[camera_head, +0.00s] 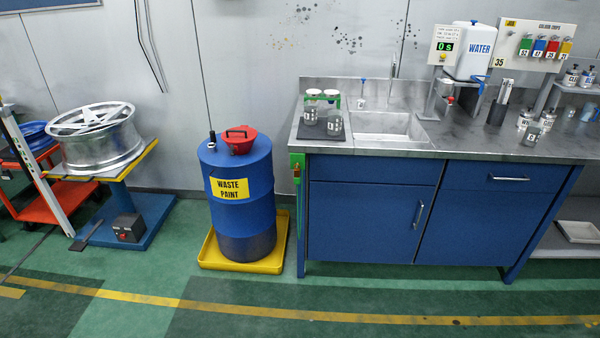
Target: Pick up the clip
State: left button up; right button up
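I cannot tell for sure which thing is the clip. A small green piece (297,160) with an orange part hangs at the left front edge of the sink bench, close to the blue leg. Coloured tags (540,46) hang on a board at the back right. They are too small to make out in detail. Neither of my grippers shows in this view.
The sink bench (440,152) has blue doors and a grey top. A blue waste paint drum (237,215) stands in a yellow tray (216,261) to its left. A metal wheel (96,140) rests on a stand at far left. The green floor (370,290) in front is clear.

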aim_at(298, 178)
jog(key=i+l, duration=0.85)
jog(key=i+u, duration=0.05)
